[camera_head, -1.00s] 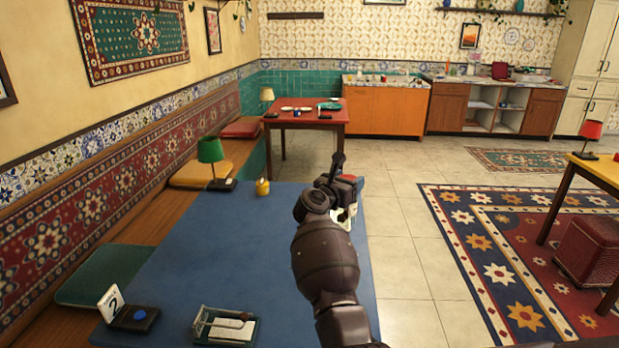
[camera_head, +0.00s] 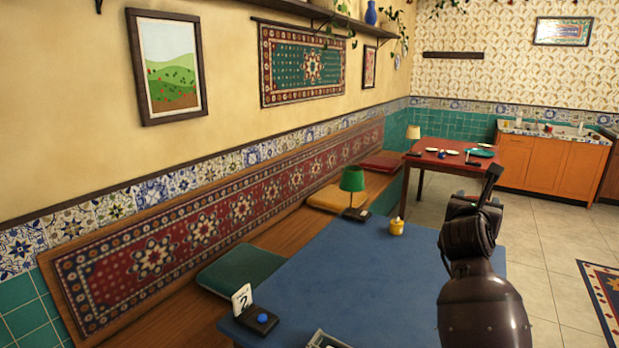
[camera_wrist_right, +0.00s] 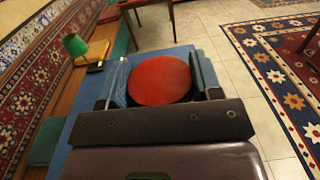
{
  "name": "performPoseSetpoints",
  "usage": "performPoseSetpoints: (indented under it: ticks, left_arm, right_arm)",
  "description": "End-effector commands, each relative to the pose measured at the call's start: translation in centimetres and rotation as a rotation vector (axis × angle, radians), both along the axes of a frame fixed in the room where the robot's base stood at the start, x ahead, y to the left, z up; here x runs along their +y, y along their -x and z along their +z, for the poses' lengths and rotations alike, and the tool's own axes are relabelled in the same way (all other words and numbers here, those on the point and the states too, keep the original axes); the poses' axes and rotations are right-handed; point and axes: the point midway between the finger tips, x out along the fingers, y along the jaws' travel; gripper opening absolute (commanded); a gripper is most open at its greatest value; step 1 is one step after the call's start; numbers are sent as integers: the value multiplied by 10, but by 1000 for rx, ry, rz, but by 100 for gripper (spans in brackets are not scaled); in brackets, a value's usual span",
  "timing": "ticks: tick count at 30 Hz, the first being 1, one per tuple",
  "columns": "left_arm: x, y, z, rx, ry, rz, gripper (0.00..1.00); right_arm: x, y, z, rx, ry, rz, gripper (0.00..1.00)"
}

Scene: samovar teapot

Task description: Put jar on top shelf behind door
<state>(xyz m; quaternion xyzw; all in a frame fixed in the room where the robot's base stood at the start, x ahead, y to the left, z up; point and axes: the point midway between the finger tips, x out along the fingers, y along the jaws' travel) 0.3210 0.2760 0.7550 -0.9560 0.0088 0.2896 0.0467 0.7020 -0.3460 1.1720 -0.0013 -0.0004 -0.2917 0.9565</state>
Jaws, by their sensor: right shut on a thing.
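The jar shows as a round red lid (camera_wrist_right: 159,80) between the two fingers of my right gripper (camera_wrist_right: 160,84) in the right wrist view. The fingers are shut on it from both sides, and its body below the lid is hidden. In the head view my right gripper (camera_head: 476,202) is above the right part of the blue table, and my own wrist hides the jar there. My left gripper is not in view.
The blue table (camera_head: 345,278) bears a green lamp (camera_head: 353,182), a yellow pot (camera_head: 397,226) and a number stand (camera_head: 243,299). A red table (camera_head: 450,162) and an orange cabinet (camera_head: 550,165) stand behind. Open tiled floor lies to the right.

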Motion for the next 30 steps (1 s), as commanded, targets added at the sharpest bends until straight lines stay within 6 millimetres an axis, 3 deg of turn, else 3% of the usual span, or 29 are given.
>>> performPoseSetpoints:
  ticks: [8, 16, 22, 30]
  left_arm:
    - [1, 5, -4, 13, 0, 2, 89]
    - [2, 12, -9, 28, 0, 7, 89]
    - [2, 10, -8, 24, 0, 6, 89]
    - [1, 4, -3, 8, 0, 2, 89]
  right_arm:
    - [65, 54, -23, 5, 9, 274, 13]
    - [126, 124, -80, 9, -4, 513, 13]
    - [146, 167, -123, 7, -6, 591, 13]
    - [146, 201, -174, 5, -6, 605, 13]
